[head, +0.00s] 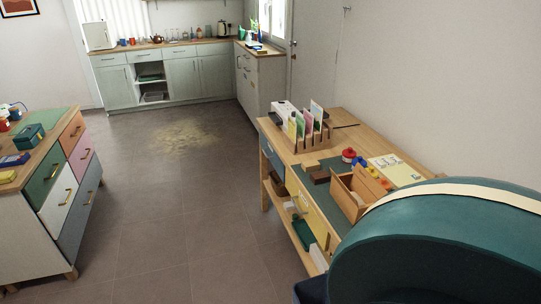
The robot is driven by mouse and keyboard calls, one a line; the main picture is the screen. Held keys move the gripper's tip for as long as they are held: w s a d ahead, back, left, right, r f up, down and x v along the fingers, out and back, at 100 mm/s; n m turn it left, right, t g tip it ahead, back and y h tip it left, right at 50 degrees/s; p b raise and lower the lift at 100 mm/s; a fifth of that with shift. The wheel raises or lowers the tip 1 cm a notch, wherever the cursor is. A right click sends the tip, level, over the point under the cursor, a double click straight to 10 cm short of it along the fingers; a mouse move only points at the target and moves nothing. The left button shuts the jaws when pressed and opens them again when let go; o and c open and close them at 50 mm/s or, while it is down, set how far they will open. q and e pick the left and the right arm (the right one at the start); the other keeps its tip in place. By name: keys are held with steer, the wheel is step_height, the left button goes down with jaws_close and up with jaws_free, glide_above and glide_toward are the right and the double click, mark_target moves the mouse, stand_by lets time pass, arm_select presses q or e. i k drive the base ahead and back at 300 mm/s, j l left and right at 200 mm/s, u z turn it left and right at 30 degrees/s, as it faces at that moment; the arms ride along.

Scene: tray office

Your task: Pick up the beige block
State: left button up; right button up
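A small beige block (310,164) lies on the wooden desk (346,136) at the right, near the desk's left edge and in front of the upright file holder. A darker brown block (320,177) lies just nearer than it. The beige block looks small here, and its exact shape is hard to tell. Neither my left nor my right gripper is in view.
A holder with coloured folders (310,136), a red round item (348,155) and an open wooden box (357,190) share the desk. The desk's near right part is hidden. A drawer cabinet (50,190) stands left; the floor (170,220) between is clear.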

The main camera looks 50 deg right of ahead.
mark_target(312, 165)
steer(key=i+j+z, duration=0.2)
steer(key=i, duration=0.4)
steer(key=i+j+z, duration=0.15)
steer(key=i+j, duration=0.35)
steer(key=i+l+z, duration=0.1)
steer(key=i+z, duration=0.2)
steer(key=z, duration=0.2)
steer(key=i+j+z, duration=0.1)
steer(key=i+z, duration=0.35)
steer(key=i+j+z, duration=0.1)
steer(key=z, duration=0.4)
steer(key=i+z, duration=0.15)
steer(key=z, duration=0.25)
steer(key=i+j+z, duration=0.1)
steer(key=z, duration=0.3)
steer(key=i+j+z, duration=0.1)
steer(key=z, duration=0.3)
steer(key=i+j+z, duration=0.2)
steer(key=z, duration=0.25)
steer(key=i+j+z, duration=0.15)
steer(key=z, duration=0.35)
steer(key=i+j+z, duration=0.45)
steer(key=k+l, duration=0.1)
